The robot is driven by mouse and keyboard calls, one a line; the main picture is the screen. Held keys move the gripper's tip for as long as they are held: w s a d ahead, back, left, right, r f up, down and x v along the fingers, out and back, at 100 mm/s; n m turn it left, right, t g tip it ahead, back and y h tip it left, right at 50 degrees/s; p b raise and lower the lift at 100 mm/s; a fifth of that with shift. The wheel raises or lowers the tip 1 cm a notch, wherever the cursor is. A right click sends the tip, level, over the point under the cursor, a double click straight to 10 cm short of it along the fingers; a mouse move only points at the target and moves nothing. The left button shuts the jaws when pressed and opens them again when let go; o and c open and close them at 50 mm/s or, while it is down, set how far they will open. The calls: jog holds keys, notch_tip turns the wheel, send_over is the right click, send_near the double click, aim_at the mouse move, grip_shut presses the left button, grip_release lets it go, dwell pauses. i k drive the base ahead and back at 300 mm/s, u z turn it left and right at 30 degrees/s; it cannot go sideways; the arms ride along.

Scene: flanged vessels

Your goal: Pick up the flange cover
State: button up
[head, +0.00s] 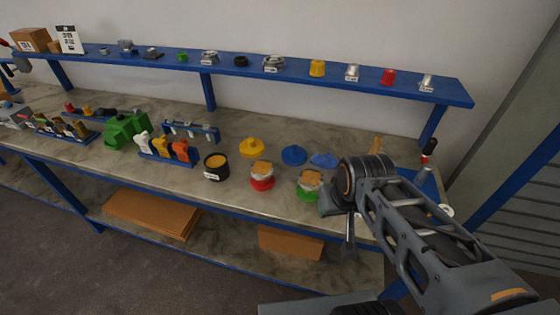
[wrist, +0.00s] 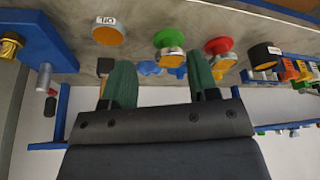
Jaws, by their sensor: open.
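Flanged, lid-like pieces stand on the bench: a yellow one (head: 251,147), a blue one (head: 294,155) and a flatter blue one (head: 324,160). I cannot tell which is the flange cover. In front stand a black vessel (head: 216,166), a red-flanged vessel (head: 262,176) and a green-flanged vessel (head: 310,184). My gripper (wrist: 160,80) is open and empty in the wrist view, with green fingers. Blue pieces (wrist: 149,68) show between and beyond its fingers. In the head view it is mostly hidden by my arm, right of the green-flanged vessel.
A blue shelf (head: 300,72) with small parts runs above the back of the bench. A green machine (head: 126,130) and a rack of orange and white tools (head: 165,148) stand left. An oil-labelled round container (wrist: 108,32) shows in the wrist view. Cardboard (head: 150,212) lies below.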

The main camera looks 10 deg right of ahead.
aim_at(250, 148)
jog(key=u, duration=2.6)
jog(key=i, duration=1.95)
jog(key=z, duration=3.3)
jog(key=i, duration=0.5)
